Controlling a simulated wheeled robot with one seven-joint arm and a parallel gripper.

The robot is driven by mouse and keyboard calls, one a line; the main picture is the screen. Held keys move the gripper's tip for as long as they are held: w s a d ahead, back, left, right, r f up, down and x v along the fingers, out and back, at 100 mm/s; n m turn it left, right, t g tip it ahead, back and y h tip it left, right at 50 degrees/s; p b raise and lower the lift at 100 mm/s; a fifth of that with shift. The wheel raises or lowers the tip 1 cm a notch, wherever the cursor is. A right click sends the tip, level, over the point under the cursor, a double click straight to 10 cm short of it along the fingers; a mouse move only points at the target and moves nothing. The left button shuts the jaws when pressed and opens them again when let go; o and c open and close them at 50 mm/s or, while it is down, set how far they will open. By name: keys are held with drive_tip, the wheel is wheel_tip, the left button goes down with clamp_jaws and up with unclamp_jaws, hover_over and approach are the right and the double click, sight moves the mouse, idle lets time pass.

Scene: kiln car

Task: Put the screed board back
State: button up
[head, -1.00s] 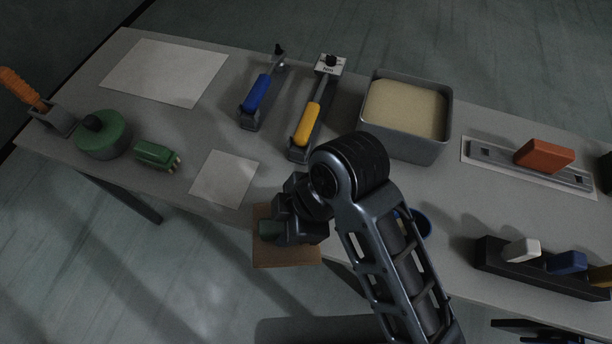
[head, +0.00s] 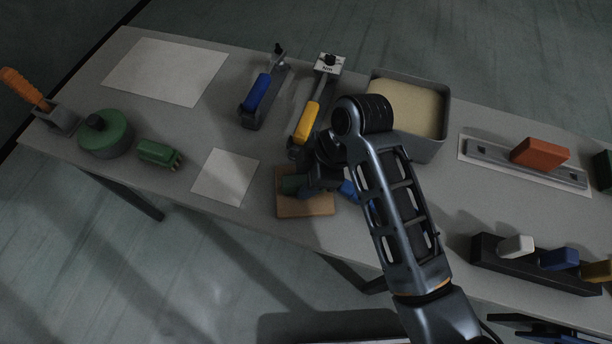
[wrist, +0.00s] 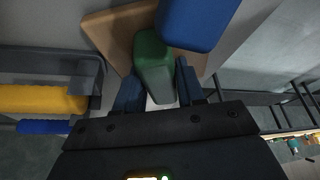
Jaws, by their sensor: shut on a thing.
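My gripper (head: 303,184) is shut on the green handle of a tan board, which I take to be the screed board (head: 306,208). The board shows flat over the front part of the table, right of the small white sheet (head: 225,178). I cannot tell whether it touches the tabletop. In the wrist view the green handle (wrist: 153,55) sits between the two fingers of my gripper (wrist: 157,76), with the tan board (wrist: 106,30) beyond it. A blue object (wrist: 196,20) is close beside the handle and overlaps the board in view; its shape is partly cut off.
A grey sand box (head: 437,150) and a yellow-handled tool (head: 305,123) stand behind my arm. A blue-handled tool (head: 257,95) is further left. A green can (head: 107,138) and green brush (head: 158,153) are at left. A dark rack (head: 520,262) is front right.

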drive_tip(key=shift+f, duration=0.1)
drive_tip(key=o, duration=0.9)
drive_tip(key=shift+o, duration=0.2)
drive_tip(key=p+v, duration=0.1)
drive_tip(key=v, duration=1.1)
drive_tip(key=shift+p, duration=0.3)
